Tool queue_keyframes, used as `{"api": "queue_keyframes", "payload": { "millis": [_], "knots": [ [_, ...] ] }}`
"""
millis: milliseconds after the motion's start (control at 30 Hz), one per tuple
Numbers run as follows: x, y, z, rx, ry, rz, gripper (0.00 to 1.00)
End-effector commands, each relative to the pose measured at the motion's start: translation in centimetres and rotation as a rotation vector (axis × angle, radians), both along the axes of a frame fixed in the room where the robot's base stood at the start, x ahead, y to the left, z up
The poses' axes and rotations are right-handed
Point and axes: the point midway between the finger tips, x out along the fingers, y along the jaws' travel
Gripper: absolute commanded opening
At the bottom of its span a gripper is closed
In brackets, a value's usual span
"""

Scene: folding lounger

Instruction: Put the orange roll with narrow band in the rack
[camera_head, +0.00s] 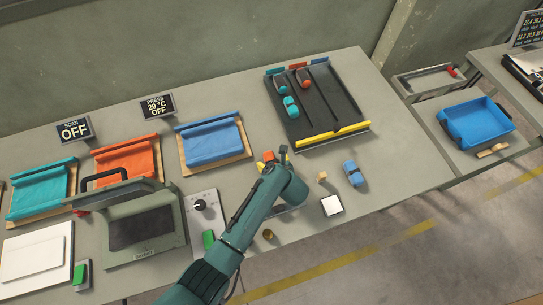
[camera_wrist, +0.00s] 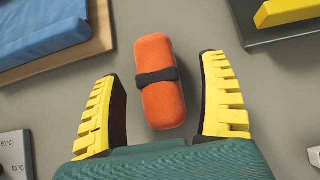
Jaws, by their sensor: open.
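The orange roll with narrow band (camera_wrist: 158,55) lies on the grey table in the wrist view, a black band around its middle. In the head view only a bit of orange (camera_head: 268,156) shows beside my gripper. My gripper (camera_wrist: 158,80) is open, with its yellow fingers on either side of the roll and gaps on both sides. In the head view my gripper (camera_head: 274,158) is low over the table, just below the rack. The dark rack (camera_head: 335,106) has lanes, coloured tabs at its far end and a yellow bar at its near end. Teal rolls (camera_head: 291,106) and an orange roll (camera_head: 304,79) lie in it.
A blue roll (camera_head: 353,173) lies right of my gripper, near a small tan block (camera_head: 322,177) and a white square (camera_head: 331,205). Blue cloth on a board (camera_head: 210,140) is to the left. A control box (camera_head: 203,215) stands near my arm. A blue bin (camera_head: 476,122) is at the right.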

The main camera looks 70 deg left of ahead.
Motion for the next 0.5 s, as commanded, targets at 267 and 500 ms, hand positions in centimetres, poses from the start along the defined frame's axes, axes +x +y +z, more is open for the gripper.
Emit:
{"api": "queue_keyframes", "payload": {
  "millis": [267, 500],
  "knots": [
    [-0.3, 2.7, -2.6, -0.001, 0.001, 0.001, 0.76],
    [-0.3, 2.7, -2.6, -0.001, 0.000, 0.000, 0.67]
  ]
}}
